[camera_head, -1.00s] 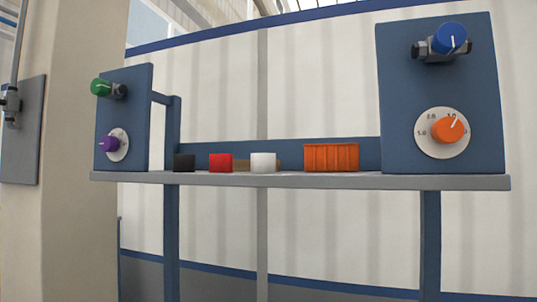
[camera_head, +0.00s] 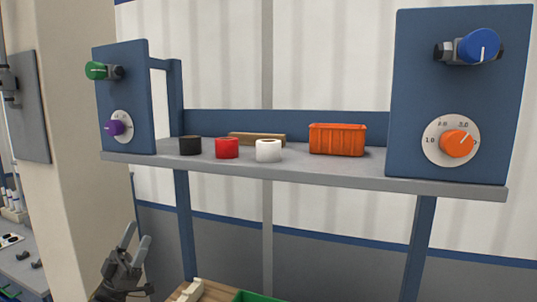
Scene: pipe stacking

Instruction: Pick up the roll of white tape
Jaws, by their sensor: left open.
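The roll of white tape (camera_head: 268,151) stands on the grey shelf (camera_head: 330,174), near its front edge. A red roll (camera_head: 227,149) and a black roll (camera_head: 190,146) stand to its left, apart from it. My left gripper (camera_head: 137,239) is at the lower left of the head view, below the shelf and well away from the tape. Its fingers point up and are open, with nothing between them. My right gripper is out of the view.
An orange crate (camera_head: 337,140) stands right of the white tape. A brown block (camera_head: 257,138) lies behind it. Blue panels with knobs flank the shelf, left (camera_head: 127,85) and right (camera_head: 460,105). Below are a green bin edge (camera_head: 257,297) and a beige pillar (camera_head: 75,150).

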